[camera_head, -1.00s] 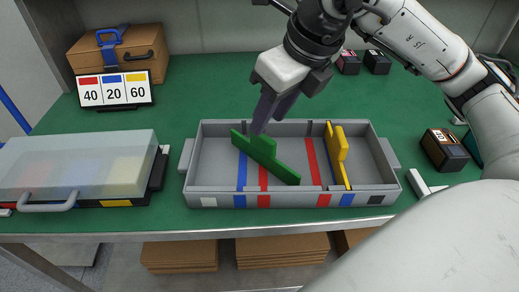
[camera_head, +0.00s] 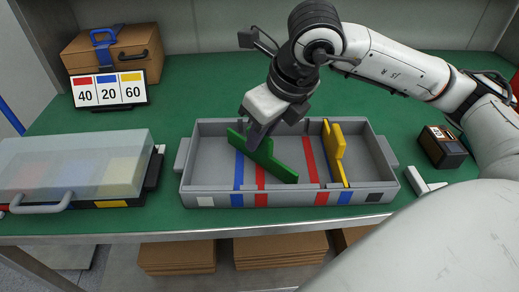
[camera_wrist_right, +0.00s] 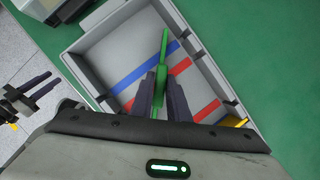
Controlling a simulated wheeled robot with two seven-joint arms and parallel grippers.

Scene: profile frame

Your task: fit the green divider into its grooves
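The green divider (camera_head: 275,167) stands slantwise in the left half of the grey box (camera_head: 215,189), crossing the left blue and red stripes instead of running along either. My right gripper (camera_head: 257,134) is over its raised middle tab. In the right wrist view the open fingers (camera_wrist_right: 162,92) lie on either side of the green divider (camera_wrist_right: 163,50); the contact is partly hidden. My left gripper (camera_wrist_right: 36,90) shows only at the left edge of the right wrist view, with its fingers apart and empty, away from the box.
A yellow divider (camera_head: 334,155) stands in the right part of the box. A lidded clear case (camera_head: 75,163) is at left. A sign reading 40, 20, 60 (camera_head: 109,91) and a brown case (camera_head: 120,52) are behind. A small dark box (camera_head: 443,147) is at right.

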